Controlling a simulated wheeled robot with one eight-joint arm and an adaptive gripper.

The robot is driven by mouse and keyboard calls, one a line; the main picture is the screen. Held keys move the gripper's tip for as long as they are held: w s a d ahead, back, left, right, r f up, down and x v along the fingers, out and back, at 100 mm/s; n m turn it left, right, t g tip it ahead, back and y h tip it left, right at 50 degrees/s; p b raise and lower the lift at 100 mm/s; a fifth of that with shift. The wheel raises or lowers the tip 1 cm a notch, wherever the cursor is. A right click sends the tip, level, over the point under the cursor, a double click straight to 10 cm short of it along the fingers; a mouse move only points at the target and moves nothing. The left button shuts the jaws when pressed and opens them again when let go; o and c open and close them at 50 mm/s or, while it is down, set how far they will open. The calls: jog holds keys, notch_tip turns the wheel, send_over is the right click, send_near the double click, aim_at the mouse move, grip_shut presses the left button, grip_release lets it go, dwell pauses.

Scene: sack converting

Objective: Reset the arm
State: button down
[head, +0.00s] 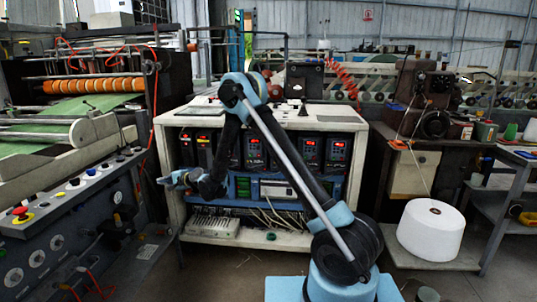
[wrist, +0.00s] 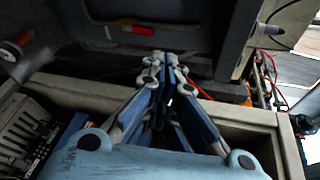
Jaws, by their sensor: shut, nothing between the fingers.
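My arm stands in front of the white control cabinet (head: 330,116), bent at a raised blue elbow, with its forearm reaching down to the left. My gripper (head: 162,180) points left, near the cabinet's left front edge. In the wrist view my gripper (wrist: 163,58) shows its blue and grey finger links drawn together, with nothing between the tips. The tips appear over a dark grey surface (wrist: 185,38); whether they touch it I cannot tell.
A machine panel with a red button (head: 20,211) stands at left. A white cone of yarn (head: 431,228) sits on a low shelf at right. A sewing machine (head: 428,95) stands above it. A red and yellow item (wrist: 137,29) lies beyond the fingertips.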

jog(key=d+r+n+h, duration=0.3)
jog(key=d+r, duration=0.9)
jog(key=d, duration=0.4)
jog(key=s+d+r+n+h, duration=0.1)
jog(key=s+d+r+h, duration=0.15)
jog(key=d, duration=0.75)
jog(key=s+d+r+n+h, duration=0.1)
jog(key=s+d+r, duration=0.25)
jog(key=d, duration=0.75)
jog(key=s+d+f+n+g+h, duration=0.2)
jog(key=s+d+h, duration=0.1)
jog(key=s+d, duration=1.35)
jog(key=s+d+f+h, duration=0.1)
jog(key=s+d+f, duration=0.2)
jog(key=s+d, duration=0.2)
jog(key=s+d+f+g+h, duration=0.1)
jog(key=s+d+f+h, duration=0.1)
jog(key=s+d, duration=0.3)
jog(key=s+d+f+g+h, duration=0.1)
jog(key=s+d+f, duration=0.2)
jog(key=s+d, duration=0.2)
jog(key=s, duration=0.3)
jog(key=shift+d+f+n, duration=0.3)
jog(key=shift+d, duration=0.05)
